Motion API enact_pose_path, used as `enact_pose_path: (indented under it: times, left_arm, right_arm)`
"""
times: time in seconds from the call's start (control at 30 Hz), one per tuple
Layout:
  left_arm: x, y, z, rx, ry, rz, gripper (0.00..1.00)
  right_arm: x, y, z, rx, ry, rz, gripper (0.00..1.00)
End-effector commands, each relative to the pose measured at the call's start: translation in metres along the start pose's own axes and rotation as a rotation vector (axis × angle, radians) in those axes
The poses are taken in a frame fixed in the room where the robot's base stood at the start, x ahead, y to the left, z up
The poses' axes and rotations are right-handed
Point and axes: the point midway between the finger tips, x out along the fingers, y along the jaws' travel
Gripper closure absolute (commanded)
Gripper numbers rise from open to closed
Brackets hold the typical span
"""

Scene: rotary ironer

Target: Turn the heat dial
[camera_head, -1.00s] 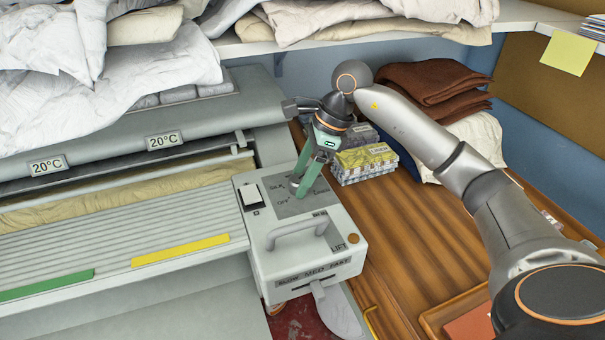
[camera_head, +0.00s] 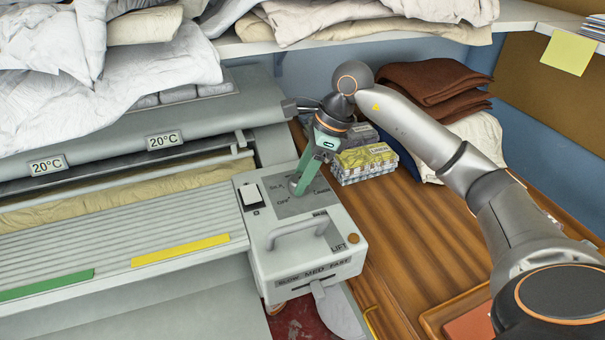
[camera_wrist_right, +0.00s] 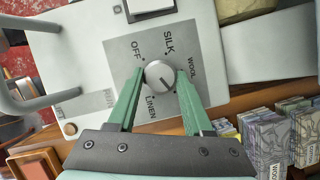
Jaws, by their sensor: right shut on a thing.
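The heat dial (camera_wrist_right: 160,75) is a round grey knob on a dark grey plate (camera_wrist_right: 122,50) marked OFF, SILK, WOOL and LINEN. A dark line shows on its face in the right wrist view; I cannot tell exactly which mark it points to. My right gripper (camera_wrist_right: 158,83) has its green fingers on either side of the dial, shut on it. In the head view the right gripper (camera_head: 298,184) comes down onto the plate on top of the control box (camera_head: 254,226) and hides most of the dial. My left gripper is not in view.
A white rocker switch (camera_head: 250,195) and a grey handle (camera_head: 297,232) are close to the dial on the box. Patterned boxes (camera_head: 364,166) stand on the wooden table right behind it. The ironer's slatted feed table (camera_head: 120,226) lies left. Linen (camera_head: 110,85) is piled above.

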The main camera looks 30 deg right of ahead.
Motion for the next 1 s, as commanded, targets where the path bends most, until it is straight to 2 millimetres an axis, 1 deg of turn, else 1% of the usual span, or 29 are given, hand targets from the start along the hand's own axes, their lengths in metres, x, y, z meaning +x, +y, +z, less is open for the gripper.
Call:
enact_pose_path:
  times: [0.27, 0.7, 1.0]
  left_arm:
    - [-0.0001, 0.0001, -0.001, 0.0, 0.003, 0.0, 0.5]
    - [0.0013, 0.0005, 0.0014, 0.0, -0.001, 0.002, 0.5]
    - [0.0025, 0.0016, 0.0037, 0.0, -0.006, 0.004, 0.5]
  right_arm:
    - [-0.0005, 0.0015, -0.0003, 0.175, 0.002, -0.076, 1.0]
    - [0.0, 0.0041, 0.0018, 0.553, -0.001, -0.235, 1.0]
    - [0.0001, 0.0049, 0.0029, 0.765, -0.003, -0.322, 1.0]
